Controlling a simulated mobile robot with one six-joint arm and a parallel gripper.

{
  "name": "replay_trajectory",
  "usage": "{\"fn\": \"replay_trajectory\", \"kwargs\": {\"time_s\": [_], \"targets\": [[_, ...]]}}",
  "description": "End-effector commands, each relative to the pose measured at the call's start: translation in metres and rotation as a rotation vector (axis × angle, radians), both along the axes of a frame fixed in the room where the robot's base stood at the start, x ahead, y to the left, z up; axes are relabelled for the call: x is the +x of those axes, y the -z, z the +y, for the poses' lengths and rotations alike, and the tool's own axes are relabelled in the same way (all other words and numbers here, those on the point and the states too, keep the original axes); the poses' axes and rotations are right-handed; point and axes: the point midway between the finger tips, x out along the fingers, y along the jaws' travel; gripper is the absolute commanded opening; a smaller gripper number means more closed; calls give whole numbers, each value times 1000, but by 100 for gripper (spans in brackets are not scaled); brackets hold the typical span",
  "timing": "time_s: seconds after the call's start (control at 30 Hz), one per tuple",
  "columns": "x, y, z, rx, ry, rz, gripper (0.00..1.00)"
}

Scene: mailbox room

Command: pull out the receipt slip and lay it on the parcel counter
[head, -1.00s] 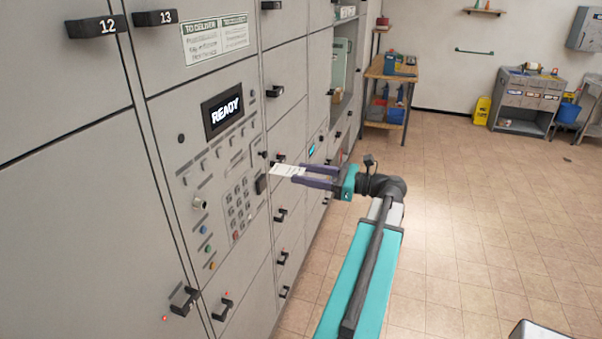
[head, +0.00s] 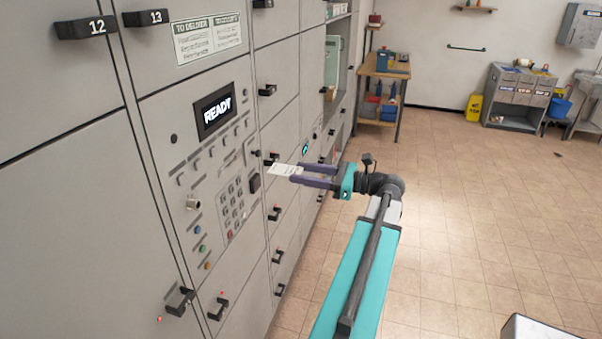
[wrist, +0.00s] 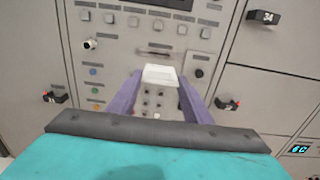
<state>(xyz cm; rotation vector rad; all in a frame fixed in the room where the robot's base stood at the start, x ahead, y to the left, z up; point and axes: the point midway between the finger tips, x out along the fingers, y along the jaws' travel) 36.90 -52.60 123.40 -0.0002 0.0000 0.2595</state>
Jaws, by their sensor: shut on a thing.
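The white receipt slip (head: 285,169) is held at the tips of my gripper (head: 299,175). It sticks out toward the locker wall and looks clear of the panel. In the wrist view, the slip (wrist: 160,75) shows between the two purple fingers of my gripper (wrist: 160,82), in front of the keypad. The grey control panel (head: 205,160) has a "READY" screen (head: 214,110). A wooden table (head: 383,70) stands at the back. I cannot tell whether it is the parcel counter.
Grey lockers with black handles (head: 180,300) line the left side. A grey cabinet (head: 520,95), a yellow floor sign (head: 474,107) and a blue bucket (head: 558,107) stand at the back right. A white-topped object (head: 535,331) shows at the bottom right. The tiled floor (head: 470,210) between is clear.

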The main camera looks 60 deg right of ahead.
Motion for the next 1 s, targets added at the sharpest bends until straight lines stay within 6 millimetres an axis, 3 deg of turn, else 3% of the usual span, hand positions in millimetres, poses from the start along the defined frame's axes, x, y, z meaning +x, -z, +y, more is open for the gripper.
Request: {"fn": "replay_trajectory", "kwargs": {"time_s": [1.0], "targets": [[-39,-1,-10,0,-1,0,21]]}}
